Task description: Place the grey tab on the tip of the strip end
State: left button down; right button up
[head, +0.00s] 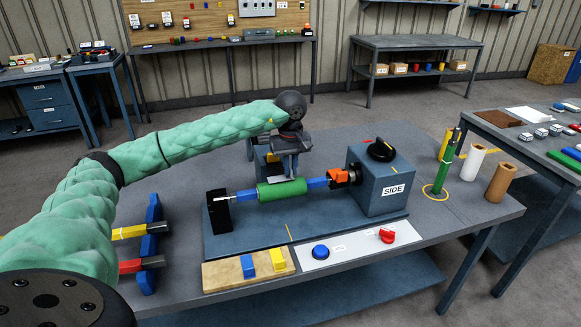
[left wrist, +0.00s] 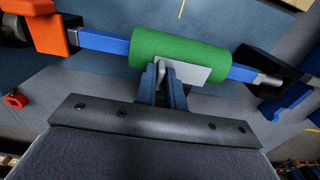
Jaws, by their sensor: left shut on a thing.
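My left gripper (head: 284,172) is above the middle of the belt press, fingers pointing down at the green roll (head: 282,192). In the left wrist view its fingers (left wrist: 161,82) are shut on the thin, light grey tab (left wrist: 188,72). The tab lies along the near side of the green roll (left wrist: 170,48), very close to it; I cannot tell whether they touch. The roll is around a blue bar (head: 317,183). I cannot make out a separate strip end; the fingers and tab cover part of the roll. My right gripper is not in view.
The bar runs between a black support (head: 218,210) and an orange clamp (head: 339,177) at the blue-grey housing (head: 380,182). In front are a panel with a blue button (head: 320,252) and a red knob (head: 387,236), and a wooden block (head: 222,274). Upright rolls (head: 472,163) stand right.

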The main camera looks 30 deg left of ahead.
pick_arm(q)
jog(key=c, duration=1.4)
grip_release()
notch_tip(320, 180, up, 8)
jog(key=b, duration=0.2)
jog(key=shift+f, duration=0.2)
